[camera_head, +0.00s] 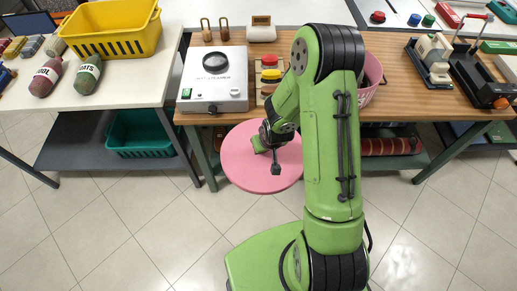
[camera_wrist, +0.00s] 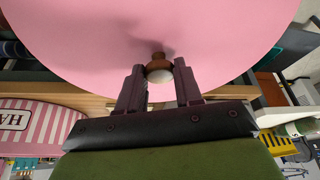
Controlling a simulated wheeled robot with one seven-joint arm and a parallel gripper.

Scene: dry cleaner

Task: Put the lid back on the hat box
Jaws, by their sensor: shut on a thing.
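The round pink lid (camera_head: 238,165) is held in front of the wooden table's near edge, above the floor. My gripper (camera_head: 272,158) is shut on the lid's small knob. In the wrist view, the fingers (camera_wrist: 159,85) stand on either side of the brown-and-white knob (camera_wrist: 158,62), and the lid (camera_wrist: 160,30) fills the upper part. The pink hat box (camera_head: 373,76) stands on the table, right of the lid and partly hidden behind my arm. Its striped side and part of a label show at the left of the wrist view (camera_wrist: 38,122).
A yellow basket (camera_head: 115,30) is on the left counter. The tiled floor in front is clear.

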